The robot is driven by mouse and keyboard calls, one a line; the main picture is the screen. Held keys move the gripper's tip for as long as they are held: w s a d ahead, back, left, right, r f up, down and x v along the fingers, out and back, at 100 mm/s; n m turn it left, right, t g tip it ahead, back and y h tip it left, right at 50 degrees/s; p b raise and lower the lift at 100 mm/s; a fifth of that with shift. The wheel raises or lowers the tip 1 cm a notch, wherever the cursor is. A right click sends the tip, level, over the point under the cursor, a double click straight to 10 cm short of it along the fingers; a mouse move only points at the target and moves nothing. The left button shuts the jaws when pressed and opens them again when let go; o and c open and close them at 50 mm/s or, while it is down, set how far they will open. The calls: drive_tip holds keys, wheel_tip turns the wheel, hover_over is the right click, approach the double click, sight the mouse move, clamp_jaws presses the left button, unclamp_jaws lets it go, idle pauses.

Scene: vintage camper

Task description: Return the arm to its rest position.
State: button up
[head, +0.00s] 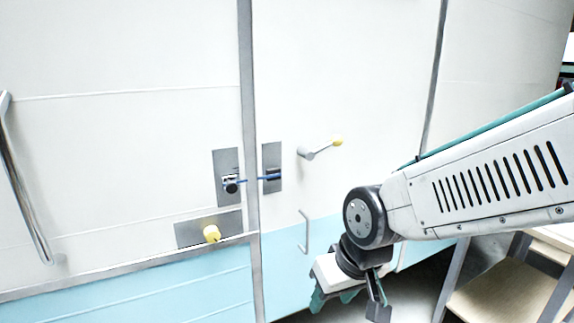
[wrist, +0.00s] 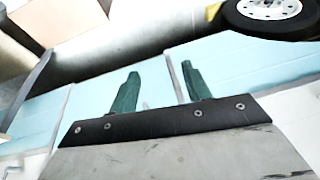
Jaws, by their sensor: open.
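My arm reaches in from the right edge of the head view and bends down at its dark wrist joint. My gripper (head: 346,303) hangs at the lower middle, in front of the light blue lower part of the door (head: 290,270). Its jaws are apart with nothing visible between them. In the wrist view the two green fingers of my gripper (wrist: 159,80) stand apart against light blue panels, and the gap is empty. The exact distance from the gripper to the door is hard to tell.
A wheel (wrist: 268,14) shows in the wrist view.

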drive_tip(key=s+d+r+m+h, duration=0.1)
drive_tip(key=s+d+r+m, duration=0.1)
drive_tip(key=s+d+r, duration=0.2)
drive_tip(key=s+d+r+m+g+h, duration=0.1)
drive_tip(key=s+d+r+m, duration=0.1)
drive_tip(key=s+d, duration=0.7)
drive_tip(key=d+r, duration=0.1)
drive_tip(key=d, duration=0.4)
drive_tip(key=shift+s+d+r, duration=0.3)
drive_tip(key=shift+s+r, duration=0.1)
idle(1.1)
